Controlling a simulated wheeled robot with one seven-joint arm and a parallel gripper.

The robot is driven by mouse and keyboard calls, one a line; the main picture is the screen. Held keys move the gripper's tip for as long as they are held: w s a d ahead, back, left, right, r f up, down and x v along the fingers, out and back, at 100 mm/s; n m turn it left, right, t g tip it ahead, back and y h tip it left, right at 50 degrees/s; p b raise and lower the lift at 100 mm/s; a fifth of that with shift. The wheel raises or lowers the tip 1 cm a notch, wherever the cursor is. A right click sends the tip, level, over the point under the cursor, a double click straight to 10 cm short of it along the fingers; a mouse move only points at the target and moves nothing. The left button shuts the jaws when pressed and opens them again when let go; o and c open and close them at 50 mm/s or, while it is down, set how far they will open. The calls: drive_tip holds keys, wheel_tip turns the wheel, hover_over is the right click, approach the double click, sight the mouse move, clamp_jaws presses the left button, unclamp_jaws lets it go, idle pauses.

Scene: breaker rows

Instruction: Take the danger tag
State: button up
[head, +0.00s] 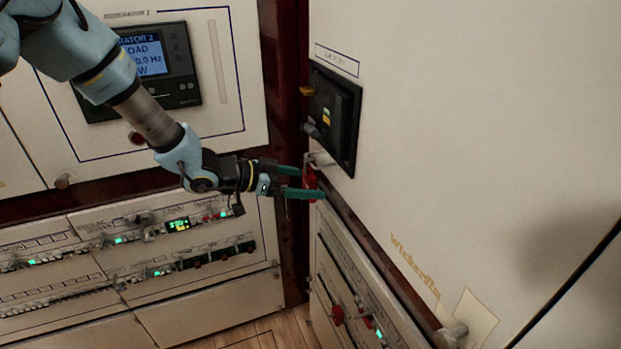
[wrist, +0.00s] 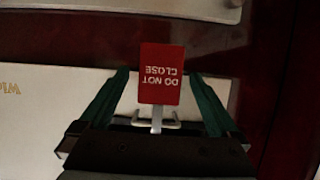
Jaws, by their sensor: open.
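The danger tag (wrist: 161,74) is a small red plate with white "DO NOT CLOSE" lettering, upside down in the wrist view. It hangs at a pale hook or bracket (wrist: 156,123) and shows between my two green fingers. In the head view the red tag (head: 309,184) is at the right-hand panel, just below a black breaker unit, at my fingertips. My gripper (head: 300,182) is open, with a finger on each side of the tag; it also shows in the wrist view (wrist: 160,95). I cannot tell whether either finger touches the tag.
The black breaker unit (head: 334,115) juts from the right panel just above the tag. A panel with a generator display (head: 145,55) stands at left, above rows of breakers (head: 180,225). A dark red corner post (head: 287,100) is close behind my gripper.

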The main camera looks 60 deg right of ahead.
drive_tip(key=shift+s+d+f, duration=0.2)
drive_tip(key=shift+s+d, duration=0.05)
drive_tip(key=shift+d, duration=0.05)
drive_tip(key=c, duration=1.4)
drive_tip(key=shift+c, duration=0.2)
